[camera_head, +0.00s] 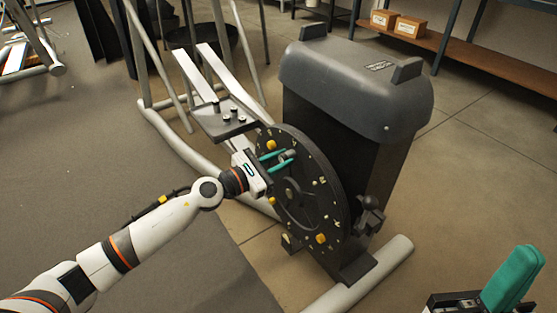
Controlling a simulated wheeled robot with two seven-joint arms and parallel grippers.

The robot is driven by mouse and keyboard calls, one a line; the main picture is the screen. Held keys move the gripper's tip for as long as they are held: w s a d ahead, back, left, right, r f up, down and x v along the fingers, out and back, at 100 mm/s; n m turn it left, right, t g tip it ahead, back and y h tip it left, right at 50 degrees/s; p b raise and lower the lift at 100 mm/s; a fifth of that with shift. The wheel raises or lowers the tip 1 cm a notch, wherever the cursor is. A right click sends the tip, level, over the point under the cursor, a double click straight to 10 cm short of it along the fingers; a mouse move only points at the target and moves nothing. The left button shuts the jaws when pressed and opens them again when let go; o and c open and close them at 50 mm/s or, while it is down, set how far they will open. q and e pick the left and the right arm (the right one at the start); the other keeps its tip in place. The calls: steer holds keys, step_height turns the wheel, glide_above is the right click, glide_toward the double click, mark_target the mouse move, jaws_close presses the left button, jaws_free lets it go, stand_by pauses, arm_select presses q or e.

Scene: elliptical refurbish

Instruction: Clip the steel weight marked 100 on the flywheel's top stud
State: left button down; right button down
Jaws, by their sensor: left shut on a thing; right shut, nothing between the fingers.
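The black flywheel (324,198) stands upright on the near side of the machine, with yellow and pale marks around its face. My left gripper (284,157) is at the upper part of the flywheel, its green fingers shut on a small grey steel weight (287,156). The weight is in front of the disc or against it; I cannot tell if it touches a stud. No marking on it is readable. The top stud is not clearly seen and may be hidden by the fingers. My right gripper (513,279) is shut and empty at the lower right, partly out of frame.
A dark tray (211,125) with several small pegs or weights is left of the flywheel. The grey machine housing (355,85) rises behind. A pale floor tube (365,278) runs below. Boxes (397,24) sit on a far shelf. The floor at right is clear.

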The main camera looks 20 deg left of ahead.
arm_select(q)
steer(key=shift+r, duration=0.1)
stand_by(0.7)
steer(key=c, duration=1.1)
jaws_free()
steer(key=shift+w+d, duration=0.15)
steer(key=shift+c, duration=0.2)
steer(key=shift+s+a+f, duration=0.2)
steer(key=shift+s+a, duration=0.15)
steer(key=shift+s, duration=0.1)
steer(key=b+v, duration=0.2)
steer(key=v, duration=0.9)
steer(key=shift+r, duration=0.1)
